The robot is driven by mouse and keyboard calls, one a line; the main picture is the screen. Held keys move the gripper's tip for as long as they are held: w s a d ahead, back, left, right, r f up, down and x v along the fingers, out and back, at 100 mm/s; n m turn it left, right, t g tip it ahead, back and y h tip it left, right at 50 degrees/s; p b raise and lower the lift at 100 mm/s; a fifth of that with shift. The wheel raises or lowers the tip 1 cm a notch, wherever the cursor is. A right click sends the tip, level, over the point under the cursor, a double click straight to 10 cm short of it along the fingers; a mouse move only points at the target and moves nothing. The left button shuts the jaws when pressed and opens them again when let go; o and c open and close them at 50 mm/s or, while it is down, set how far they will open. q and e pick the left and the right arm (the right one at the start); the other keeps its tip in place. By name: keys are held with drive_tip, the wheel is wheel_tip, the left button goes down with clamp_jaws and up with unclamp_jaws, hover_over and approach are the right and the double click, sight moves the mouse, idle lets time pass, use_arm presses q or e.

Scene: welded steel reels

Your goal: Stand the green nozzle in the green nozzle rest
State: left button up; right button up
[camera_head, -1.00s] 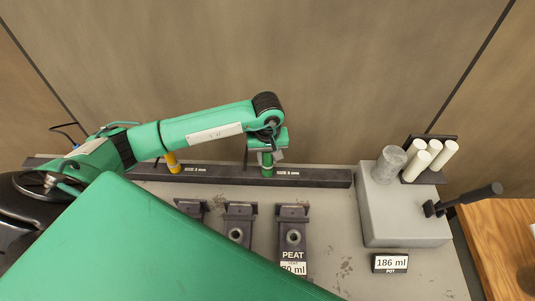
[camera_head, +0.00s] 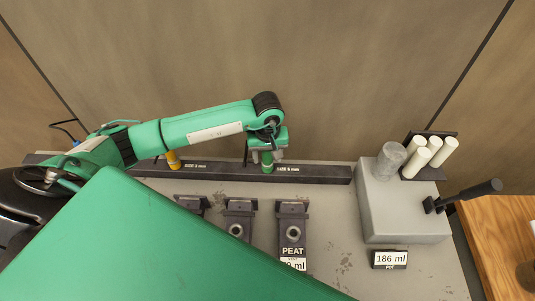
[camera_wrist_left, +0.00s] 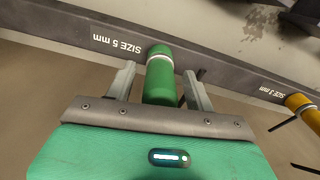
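The green nozzle (camera_head: 267,169) stands at the dark rail (camera_head: 318,175), beside the "SIZE 5 mm" label. In the left wrist view the green nozzle (camera_wrist_left: 161,78) has a pale ring, and its far end meets the rail (camera_wrist_left: 97,35). My left gripper (camera_head: 267,153) is above the rail at the nozzle. In the wrist view the left gripper's fingers (camera_wrist_left: 160,82) are apart on both sides of the nozzle, with a gap visible on the left. The rest's opening is hidden under the nozzle. My right gripper is not in view.
A yellow nozzle (camera_head: 173,160) stands at the rail by the "SIZE 3 mm" label. Several dark holders (camera_head: 292,232) are in front. A grey block (camera_head: 400,225) with a cylinder, white rods and a lever stands at right. A sign (camera_head: 389,260) reads 186 ml.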

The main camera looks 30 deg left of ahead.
use_arm(q)
drive_tip(key=shift+r+p, duration=0.9)
drive_tip(key=shift+r, duration=1.5)
drive_tip(key=shift+r+p, duration=0.75)
drive_tip(key=shift+r, duration=1.85)
wheel_tip(320, 180, up, 4)
drive_tip(key=shift+s, duration=0.15)
